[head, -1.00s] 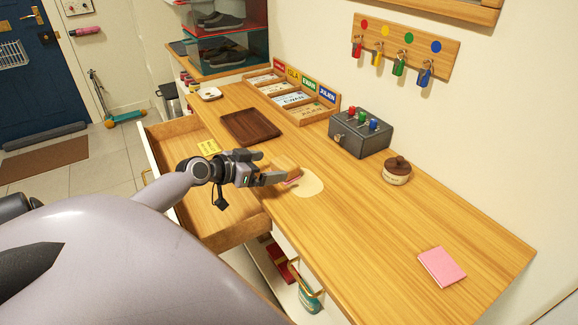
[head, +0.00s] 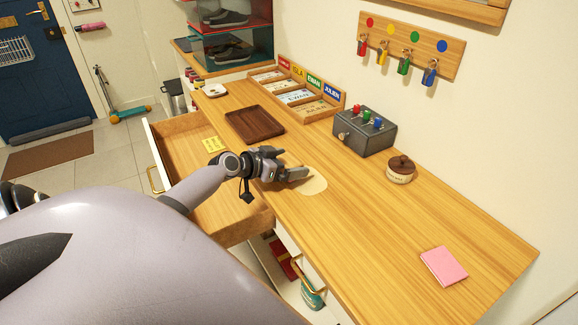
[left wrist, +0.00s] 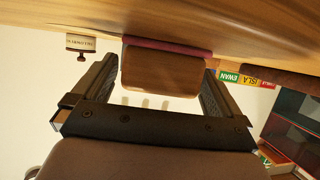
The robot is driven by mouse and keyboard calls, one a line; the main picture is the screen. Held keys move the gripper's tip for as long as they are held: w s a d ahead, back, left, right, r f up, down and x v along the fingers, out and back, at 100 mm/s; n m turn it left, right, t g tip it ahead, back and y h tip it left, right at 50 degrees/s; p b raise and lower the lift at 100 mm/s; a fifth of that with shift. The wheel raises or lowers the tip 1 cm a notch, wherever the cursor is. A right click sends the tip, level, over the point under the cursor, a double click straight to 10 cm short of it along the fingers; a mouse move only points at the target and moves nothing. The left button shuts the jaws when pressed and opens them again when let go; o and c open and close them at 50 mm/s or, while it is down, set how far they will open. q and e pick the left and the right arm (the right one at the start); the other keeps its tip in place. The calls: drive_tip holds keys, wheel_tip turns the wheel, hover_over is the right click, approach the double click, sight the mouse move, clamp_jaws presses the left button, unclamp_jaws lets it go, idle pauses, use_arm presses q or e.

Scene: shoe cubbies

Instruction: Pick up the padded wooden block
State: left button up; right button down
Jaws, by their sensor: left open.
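The padded wooden block (left wrist: 162,72) is brown, with a dark reddish pad along the side against the desktop. In the head view my left gripper (head: 290,163) is open low over the desk, beside a pale round patch (head: 312,181). It hides nearly all of the block there. My right gripper is not in view.
An open drawer (head: 232,231) juts out at left. The front right desktop is mostly clear.

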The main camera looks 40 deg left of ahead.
use_arm(q)
drive_tip(key=c, duration=1)
drive_tip(key=shift+o, duration=0.2)
